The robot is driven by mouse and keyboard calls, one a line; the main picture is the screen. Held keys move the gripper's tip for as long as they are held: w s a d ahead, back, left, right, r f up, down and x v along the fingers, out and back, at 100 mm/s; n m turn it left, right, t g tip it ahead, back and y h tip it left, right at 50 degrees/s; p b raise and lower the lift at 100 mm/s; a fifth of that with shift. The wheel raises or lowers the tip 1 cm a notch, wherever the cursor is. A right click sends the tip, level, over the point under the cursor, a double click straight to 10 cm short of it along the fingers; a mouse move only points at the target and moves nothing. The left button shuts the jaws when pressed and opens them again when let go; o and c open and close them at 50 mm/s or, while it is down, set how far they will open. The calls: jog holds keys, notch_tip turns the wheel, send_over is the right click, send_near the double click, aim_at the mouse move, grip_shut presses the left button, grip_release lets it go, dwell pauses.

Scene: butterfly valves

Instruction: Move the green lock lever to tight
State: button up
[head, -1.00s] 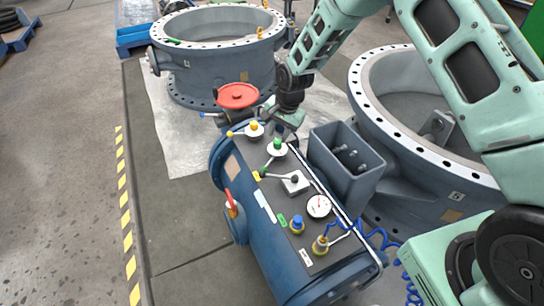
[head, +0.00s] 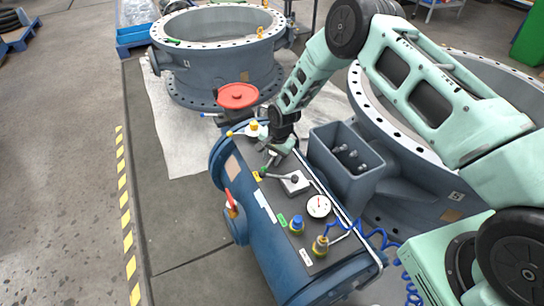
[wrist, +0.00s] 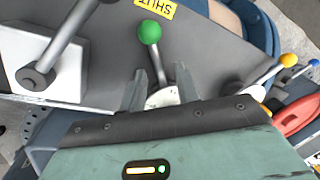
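The green lock lever shows its green ball (head: 263,171) at the left edge of the panel on the blue valve body (head: 245,225). In the wrist view its green ball (wrist: 150,32) stands near a yellow SHUT label (wrist: 155,8), its shaft running back to a pale round hub. My gripper (head: 272,157) is low over the lever's hub and hides most of it in the head view. In the wrist view my gripper (wrist: 160,77) is open, one finger on each side of the shaft, with gaps visible. The ball lies beyond the fingertips.
A yellow-knobbed lever (head: 252,128) and a red handwheel (head: 237,96) lie behind. A grey block with a lever (head: 295,182), a gauge (head: 318,206) and a blue knob (head: 297,222) are nearer. A grey bin (head: 345,165) stands close on the right.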

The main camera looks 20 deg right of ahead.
grip_shut()
jog(key=shift+w, duration=0.1)
jog(key=m+b, duration=0.1)
jog(key=a+m, duration=0.1)
jog(key=shift+w+f+m+b, duration=0.1)
jog(key=shift+w+m+b, duration=0.25)
jog(key=shift+w+m, duration=0.05)
jog(key=m+b, duration=0.1)
jog(key=w+m+h, duration=0.1)
jog(key=m, duration=0.1)
jog(key=shift+w+a+m+t+b, duration=0.25)
jog(key=shift+a+m+t+b, duration=0.05)
jog(key=shift+a+b, duration=0.1)
jog(key=m, duration=0.2)
jog(key=w+m+b, duration=0.1)
jog(key=shift+w+a+m+h+b, duration=0.15)
jog(key=shift+w+m+h+b, duration=0.15)
jog(key=shift+m+h, duration=0.1)
jog(key=shift+w+m+b, duration=0.3)
jog(key=shift+w+m, duration=0.05)
jog(key=shift+m, duration=0.45)
